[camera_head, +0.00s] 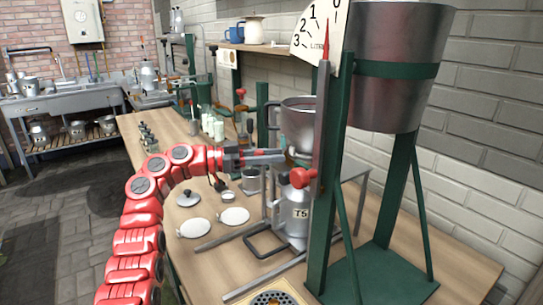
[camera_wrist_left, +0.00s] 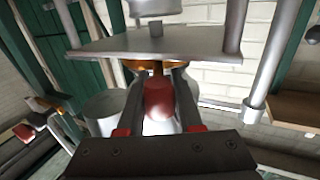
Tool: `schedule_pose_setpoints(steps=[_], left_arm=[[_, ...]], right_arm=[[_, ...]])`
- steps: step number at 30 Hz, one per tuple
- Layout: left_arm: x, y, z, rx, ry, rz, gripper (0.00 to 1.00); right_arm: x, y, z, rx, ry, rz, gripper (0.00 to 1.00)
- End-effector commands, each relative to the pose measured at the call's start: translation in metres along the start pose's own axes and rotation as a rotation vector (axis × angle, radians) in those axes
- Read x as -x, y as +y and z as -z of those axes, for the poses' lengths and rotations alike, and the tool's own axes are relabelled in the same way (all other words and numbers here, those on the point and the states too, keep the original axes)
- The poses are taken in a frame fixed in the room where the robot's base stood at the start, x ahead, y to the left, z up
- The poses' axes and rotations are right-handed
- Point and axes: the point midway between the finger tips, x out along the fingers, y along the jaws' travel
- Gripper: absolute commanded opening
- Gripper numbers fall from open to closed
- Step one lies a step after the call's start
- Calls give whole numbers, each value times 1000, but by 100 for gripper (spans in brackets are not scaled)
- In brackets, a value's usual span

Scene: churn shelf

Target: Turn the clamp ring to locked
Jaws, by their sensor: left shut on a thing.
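A red handle (camera_wrist_left: 158,98) sits between the fingers of my left gripper (camera_wrist_left: 160,85) in the left wrist view. The handle joins a brass-coloured stem and ring part (camera_wrist_left: 150,66) just under a flat metal plate (camera_wrist_left: 165,45); I take this as the clamp ring, mostly hidden by the plate and my fingers. In the head view my left gripper (camera_head: 284,157) reaches in from the left, just below a metal bowl (camera_head: 298,115) and above a milk can (camera_head: 292,215) marked T5. My right gripper is not in view.
Lids (camera_head: 234,216), bottles and small vessels lie on the wooden bench (camera_head: 165,135). Metal posts (camera_wrist_left: 268,60) flank the gripper.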

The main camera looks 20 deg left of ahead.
Motion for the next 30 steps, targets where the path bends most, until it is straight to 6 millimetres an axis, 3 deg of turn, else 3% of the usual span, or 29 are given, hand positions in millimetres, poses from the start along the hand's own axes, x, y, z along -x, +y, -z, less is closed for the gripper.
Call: schedule_pose_setpoints(steps=[4,5,9,22,26,30], left_arm=[[1,-2,2,-2,3,7,0],[1,-2,2,-2,3,7,38],[1,-1,1,-1,3,6,63],[9,-1,0,0,1,3,65],[33,-2,0,0,1,7,65],[70,-1,0,0,0,7,65]], right_arm=[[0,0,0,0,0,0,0],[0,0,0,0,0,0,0],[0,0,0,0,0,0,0],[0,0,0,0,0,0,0],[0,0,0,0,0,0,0],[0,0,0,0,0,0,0]])
